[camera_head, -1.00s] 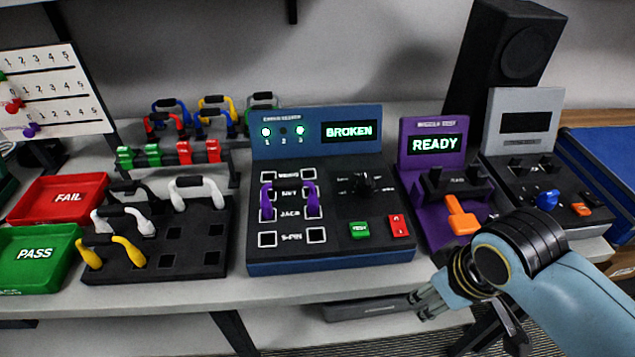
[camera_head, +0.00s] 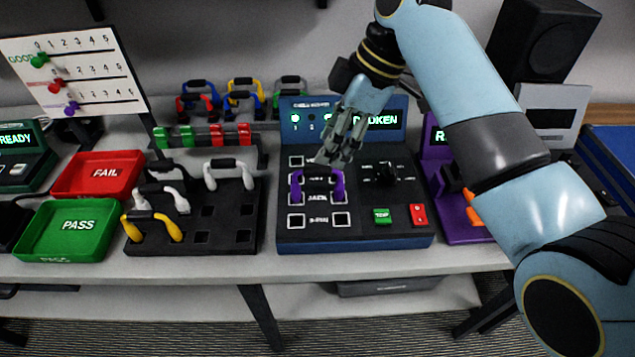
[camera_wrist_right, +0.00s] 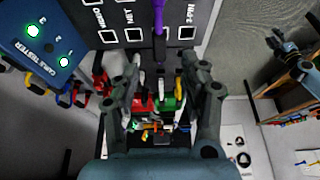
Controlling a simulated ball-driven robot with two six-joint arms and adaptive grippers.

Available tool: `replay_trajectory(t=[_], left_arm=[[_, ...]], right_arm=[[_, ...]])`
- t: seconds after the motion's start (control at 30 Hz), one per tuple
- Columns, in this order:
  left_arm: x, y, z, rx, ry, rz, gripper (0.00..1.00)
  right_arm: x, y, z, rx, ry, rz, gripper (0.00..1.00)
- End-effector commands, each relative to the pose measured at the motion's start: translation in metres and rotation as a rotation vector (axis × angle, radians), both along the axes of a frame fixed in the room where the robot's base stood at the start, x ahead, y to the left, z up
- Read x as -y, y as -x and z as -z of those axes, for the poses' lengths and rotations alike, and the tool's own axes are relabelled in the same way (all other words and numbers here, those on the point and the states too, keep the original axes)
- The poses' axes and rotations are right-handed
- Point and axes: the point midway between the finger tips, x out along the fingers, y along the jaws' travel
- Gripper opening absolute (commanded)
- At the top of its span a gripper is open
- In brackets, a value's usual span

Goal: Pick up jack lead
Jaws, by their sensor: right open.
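The jack lead (camera_head: 338,187) is purple with a dark middle. It stands plugged into the JACK row of the blue cable tester (camera_head: 355,242). My right gripper (camera_head: 333,160) is open and empty, pointing down just above and behind the lead. In the right wrist view the gripper (camera_wrist_right: 160,62) has its fingers apart, with the purple lead (camera_wrist_right: 159,18) at the top edge, ahead of the gap. I see no contact with the lead. My left gripper is not in view.
A black rack (camera_head: 194,243) with yellow and white leads stands to the left, beside the green PASS tray (camera_head: 28,243) and red FAIL tray (camera_head: 62,187). A purple unit (camera_head: 455,228) stands close on the right.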

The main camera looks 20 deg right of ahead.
Motion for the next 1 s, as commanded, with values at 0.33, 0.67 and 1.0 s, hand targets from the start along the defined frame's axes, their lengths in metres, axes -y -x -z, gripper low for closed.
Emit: replay_trajectory(t=[0.33, 0.67, 1.0], left_arm=[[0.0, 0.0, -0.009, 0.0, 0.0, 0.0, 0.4], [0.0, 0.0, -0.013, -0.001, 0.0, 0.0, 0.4], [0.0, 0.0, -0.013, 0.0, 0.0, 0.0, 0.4]], right_arm=[[-0.012, -0.002, 0.035, -0.003, 0.0, 0.003, 0.44], [-0.023, -0.006, 0.068, 0.003, 0.002, 0.003, 0.44], [-0.022, -0.006, 0.068, 0.001, 0.001, 0.004, 0.21]])
